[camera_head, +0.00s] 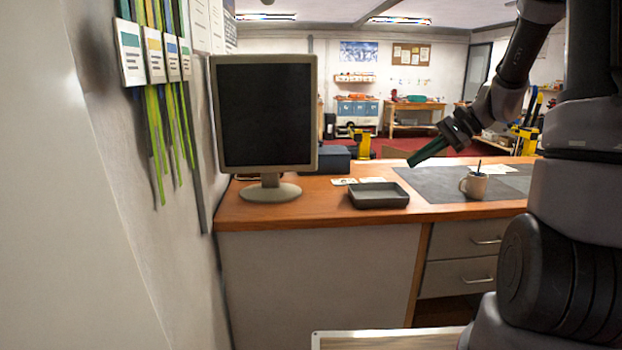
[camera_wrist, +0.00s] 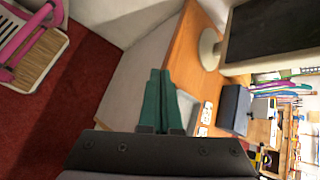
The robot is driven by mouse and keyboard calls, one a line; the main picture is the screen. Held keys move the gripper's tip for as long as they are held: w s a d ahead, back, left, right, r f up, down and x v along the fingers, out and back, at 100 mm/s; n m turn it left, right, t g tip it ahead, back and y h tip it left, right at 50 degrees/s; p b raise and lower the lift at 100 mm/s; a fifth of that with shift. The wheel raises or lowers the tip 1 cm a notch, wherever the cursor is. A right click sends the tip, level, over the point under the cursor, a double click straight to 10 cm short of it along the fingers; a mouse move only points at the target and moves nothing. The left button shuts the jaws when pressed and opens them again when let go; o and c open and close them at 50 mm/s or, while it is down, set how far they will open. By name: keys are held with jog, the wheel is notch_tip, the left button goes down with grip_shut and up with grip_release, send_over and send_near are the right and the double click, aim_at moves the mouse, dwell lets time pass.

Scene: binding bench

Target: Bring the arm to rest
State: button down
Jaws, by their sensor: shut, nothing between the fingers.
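My gripper (camera_head: 412,162) is in the air above the desk in the head view, between the grey tray and the mug. Its green fingers point down and to the left. In the wrist view my gripper (camera_wrist: 160,74) shows two green fingers side by side, shut with nothing between them. The arm reaches in from the right side of the head view. The gripper touches nothing that I can see.
The desk (camera_head: 330,213) carries a monitor (camera_head: 268,115), a grey tray (camera_head: 378,195), a dark box (camera_head: 333,160) and a mug (camera_head: 474,186) on a dark mat (camera_head: 430,190). A wall stands close on the left. Red floor (camera_wrist: 60,95) shows in the wrist view.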

jog(key=s+a+r+n+t+h, duration=0.1)
jog(key=s+r+n+t+h, duration=0.1)
jog(key=s+r, duration=0.4)
jog(key=s+a+r+n+t+h, duration=0.1)
jog(key=s+r+n+t+h, duration=0.2)
jog(key=s, duration=1.1)
notch_tip(320, 180, up, 5)
jog(key=n+h, duration=0.2)
jog(key=shift+f+h, duration=0.2)
jog(key=shift+h, duration=0.1)
